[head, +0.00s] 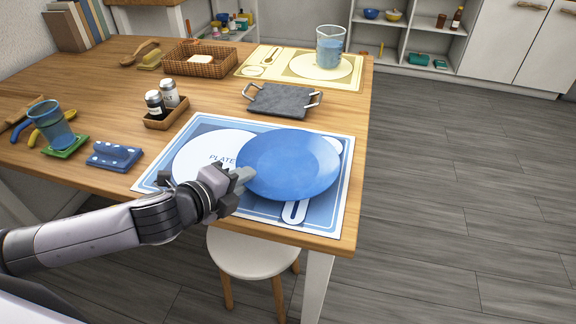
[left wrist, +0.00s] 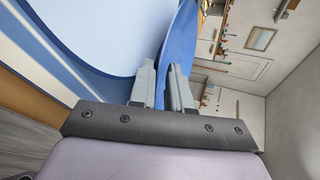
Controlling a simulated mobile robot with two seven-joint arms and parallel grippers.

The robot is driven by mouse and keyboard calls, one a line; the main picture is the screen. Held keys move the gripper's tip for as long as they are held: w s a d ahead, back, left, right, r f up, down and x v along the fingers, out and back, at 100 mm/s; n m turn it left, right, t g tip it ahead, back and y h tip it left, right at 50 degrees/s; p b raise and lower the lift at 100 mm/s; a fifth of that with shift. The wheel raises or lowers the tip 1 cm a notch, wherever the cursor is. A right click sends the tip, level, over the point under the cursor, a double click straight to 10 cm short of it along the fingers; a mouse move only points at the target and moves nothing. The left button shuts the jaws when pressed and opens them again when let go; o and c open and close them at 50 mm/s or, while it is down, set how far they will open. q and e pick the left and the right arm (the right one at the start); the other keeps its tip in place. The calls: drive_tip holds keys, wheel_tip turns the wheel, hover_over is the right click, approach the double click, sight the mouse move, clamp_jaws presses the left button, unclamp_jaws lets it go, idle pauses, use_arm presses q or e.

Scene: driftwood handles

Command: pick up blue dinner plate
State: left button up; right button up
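The blue dinner plate (head: 290,163) is over the right part of the blue-and-white placemat (head: 145,182), partly covering its printed plate circle (head: 205,150). My left gripper (head: 243,175) is at the plate's left rim. In the left wrist view the plate (left wrist: 181,42) shows almost edge-on, and its rim passes between the two fingers (left wrist: 163,88), which are closed on it. The plate appears raised off the mat; the size of the gap is hard to tell. My right gripper is not in view.
A grey slate tray with metal handles (head: 283,100) lies behind the plate. A shaker caddy (head: 166,117), a blue sponge-like block (head: 114,155) and a blue glass (head: 52,128) stand to the left. A white stool (head: 253,253) is below the table's front edge.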

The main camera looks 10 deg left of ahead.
use_arm(q)
drive_tip(key=shift+w+d+f, duration=0.1)
drive_tip(key=shift+w, duration=0.05)
clamp_jaws()
drive_tip(key=shift+r, duration=0.2)
